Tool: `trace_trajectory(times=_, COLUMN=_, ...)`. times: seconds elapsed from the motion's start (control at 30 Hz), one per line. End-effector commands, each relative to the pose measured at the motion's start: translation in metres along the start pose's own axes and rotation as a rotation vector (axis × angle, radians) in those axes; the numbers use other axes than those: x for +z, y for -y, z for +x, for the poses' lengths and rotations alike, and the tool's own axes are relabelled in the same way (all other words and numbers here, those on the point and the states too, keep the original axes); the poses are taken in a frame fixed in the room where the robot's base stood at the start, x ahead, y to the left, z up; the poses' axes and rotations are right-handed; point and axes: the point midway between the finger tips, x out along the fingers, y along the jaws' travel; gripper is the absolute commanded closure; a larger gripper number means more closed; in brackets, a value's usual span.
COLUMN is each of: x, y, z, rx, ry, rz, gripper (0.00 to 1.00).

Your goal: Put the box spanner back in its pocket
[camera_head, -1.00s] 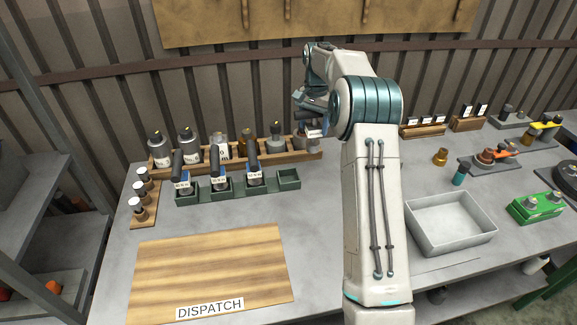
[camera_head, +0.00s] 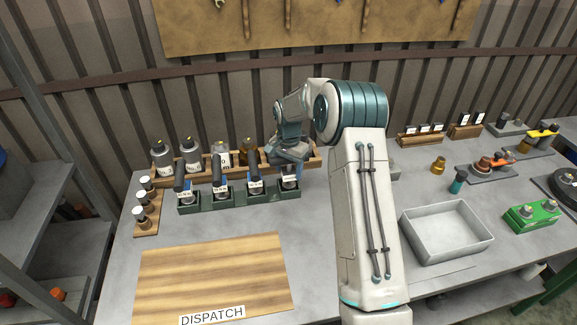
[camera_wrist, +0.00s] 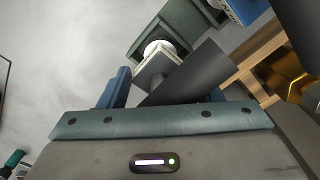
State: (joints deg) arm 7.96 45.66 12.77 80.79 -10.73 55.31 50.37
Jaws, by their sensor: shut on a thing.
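The green rack (camera_head: 238,198) has a row of pockets, and three of them hold dark-handled tools with white labels, such as one (camera_head: 254,180). The box spanner (camera_head: 289,182) is at the rightmost pocket, its pale label just under my gripper (camera_head: 293,168). My gripper is shut on it. In the wrist view the spanner's dark handle (camera_wrist: 195,76) runs down beside a blue finger, and its pale lower end is over or in the green pocket (camera_wrist: 146,44). I cannot tell how deep the end sits.
A wooden rack of bottles (camera_head: 206,169) stands close behind the green rack. A small wooden stand (camera_head: 147,222) is at its left. The DISPATCH board (camera_head: 213,277) in front is bare. A grey tray (camera_head: 447,232) lies right of my arm.

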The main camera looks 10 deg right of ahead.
Motion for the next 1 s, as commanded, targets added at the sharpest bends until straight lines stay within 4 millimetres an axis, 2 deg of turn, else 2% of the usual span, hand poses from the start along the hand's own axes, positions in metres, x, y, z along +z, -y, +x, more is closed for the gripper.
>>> trace_trajectory(times=0.3, x=0.0, y=0.001, z=0.002, rx=-0.002, ry=-0.002, rz=0.0, gripper=0.78)
trace_trajectory(times=0.33, x=0.0, y=0.0, z=0.003, rx=-0.001, ry=0.0, rz=0.0, gripper=0.39)
trace_trajectory(times=0.4, x=0.0, y=0.0, z=0.002, rx=-0.001, ry=0.0, rz=0.0, gripper=0.2)
trace_trajectory(times=0.67, x=0.0, y=0.0, z=0.002, rx=0.0, ry=0.0, rz=0.0, gripper=0.2)
trace_trajectory(times=0.8, x=-0.001, y=0.0, z=-0.004, rx=-0.001, ry=-0.002, rz=0.0, gripper=0.2)
trace_trajectory(times=0.87, x=-0.001, y=0.001, z=-0.011, rx=-0.002, ry=-0.002, rz=0.0, gripper=0.2)
trace_trajectory(times=1.0, x=-0.001, y=0.001, z=-0.04, rx=-0.003, ry=-0.004, rz=0.0, gripper=0.2)
